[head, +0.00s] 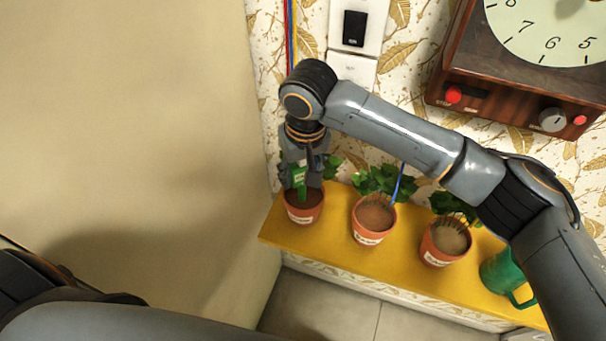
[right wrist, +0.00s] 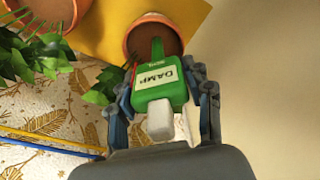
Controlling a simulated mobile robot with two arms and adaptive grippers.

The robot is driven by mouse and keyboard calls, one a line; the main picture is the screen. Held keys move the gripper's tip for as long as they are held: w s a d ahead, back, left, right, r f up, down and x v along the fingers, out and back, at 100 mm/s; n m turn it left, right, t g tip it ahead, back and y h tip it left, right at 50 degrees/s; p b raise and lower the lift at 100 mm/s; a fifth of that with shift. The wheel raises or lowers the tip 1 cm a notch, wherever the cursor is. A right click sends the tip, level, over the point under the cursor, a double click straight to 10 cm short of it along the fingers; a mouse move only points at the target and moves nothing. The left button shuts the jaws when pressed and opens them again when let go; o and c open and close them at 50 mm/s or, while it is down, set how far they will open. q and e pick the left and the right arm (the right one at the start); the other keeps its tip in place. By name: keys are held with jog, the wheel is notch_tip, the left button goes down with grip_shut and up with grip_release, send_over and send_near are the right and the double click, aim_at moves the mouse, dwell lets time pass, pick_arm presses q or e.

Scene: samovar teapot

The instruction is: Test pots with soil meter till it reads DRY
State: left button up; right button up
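My right gripper (head: 300,168) has its fingers on both sides of the green soil meter (head: 299,178), at the left pot (head: 303,213). In the right wrist view the meter (right wrist: 158,88) reads DAMP, upside down, and its green stem points down into that pot's dark soil. How deep it sits is hard to tell. The middle pot (head: 368,236) has lighter brown soil, and the right pot (head: 437,257) has the palest soil. All three are terracotta pots with green leaves and small labels. My left gripper is out of view.
The pots stand on a narrow yellow shelf (head: 334,258) against a patterned wall. A wooden clock (head: 470,70) is above right. A beige surface (head: 130,110) fills the left.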

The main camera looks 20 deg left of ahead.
jog(key=o, duration=0.4)
